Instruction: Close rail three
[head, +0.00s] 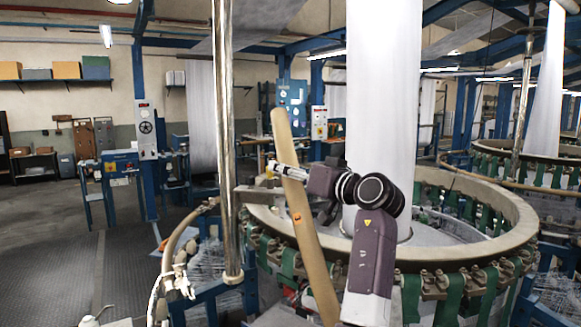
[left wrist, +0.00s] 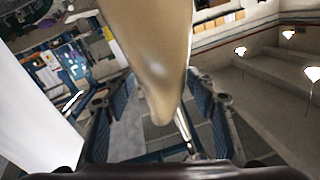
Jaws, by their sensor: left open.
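A long tan rail (head: 305,235) with a rounded upper end and a small orange mark stands tilted in front of the circular loom. I cannot tell whether it is rail three. In the left wrist view a tan, rounded-ended piece, apparently this rail (left wrist: 150,45), comes down from the top between the fingers. My left gripper (left wrist: 160,100) is open, one blue-grey finger on each side. I cannot tell whether either finger touches the rail. In the head view my arm reaches up to the rail at mid height, and its fingers are mostly hidden. My right gripper is not in view.
A shiny vertical pole (head: 223,130) stands just left of the rail. The loom's round rim (head: 450,250) with green straps and a white fabric column (head: 384,100) are behind and to the right. A hose (head: 178,240) hangs at left. The floor (head: 50,260) farther left is clear.

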